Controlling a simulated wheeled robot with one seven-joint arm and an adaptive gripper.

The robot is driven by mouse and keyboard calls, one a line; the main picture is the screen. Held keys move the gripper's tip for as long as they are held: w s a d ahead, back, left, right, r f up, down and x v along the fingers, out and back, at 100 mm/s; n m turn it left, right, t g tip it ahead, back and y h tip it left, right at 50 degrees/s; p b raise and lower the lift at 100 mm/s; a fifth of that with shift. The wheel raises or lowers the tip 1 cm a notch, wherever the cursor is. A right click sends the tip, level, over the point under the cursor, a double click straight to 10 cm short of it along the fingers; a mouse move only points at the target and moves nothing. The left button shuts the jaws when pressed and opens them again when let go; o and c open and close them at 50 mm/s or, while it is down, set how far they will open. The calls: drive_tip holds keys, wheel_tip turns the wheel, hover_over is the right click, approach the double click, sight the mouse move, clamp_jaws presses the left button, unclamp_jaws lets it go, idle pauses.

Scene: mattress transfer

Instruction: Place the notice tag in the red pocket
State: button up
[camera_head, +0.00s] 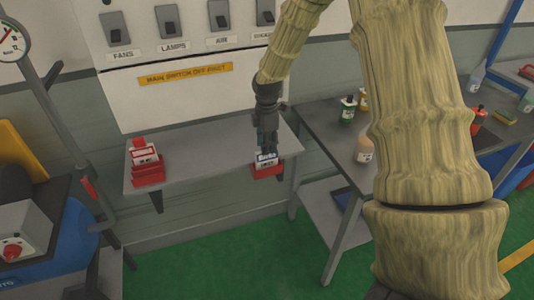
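A red pocket (268,172) stands at the right end of the wall shelf (206,170). A small white notice tag with a blue top band (265,157) is upright at this pocket, just above its red front. A second red holder (148,178) stands at the left end of the shelf, with a white and red tag (144,154) upright in it. My gripper (267,149) points down directly over the blue-banded tag, its fingertips at the tag's top edge. Whether the fingers are closed on the tag is too small to tell.
A switch panel (187,80) hangs on the wall behind the shelf. A workbench (328,130) with several bottles stands to the right. A blue machine (60,240) stands at the left. The shelf's middle and the green floor (210,272) in front are clear.

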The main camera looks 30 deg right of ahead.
drive_tip(key=shift+r+b, duration=0.65)
drive_tip(key=shift+r, duration=1.9)
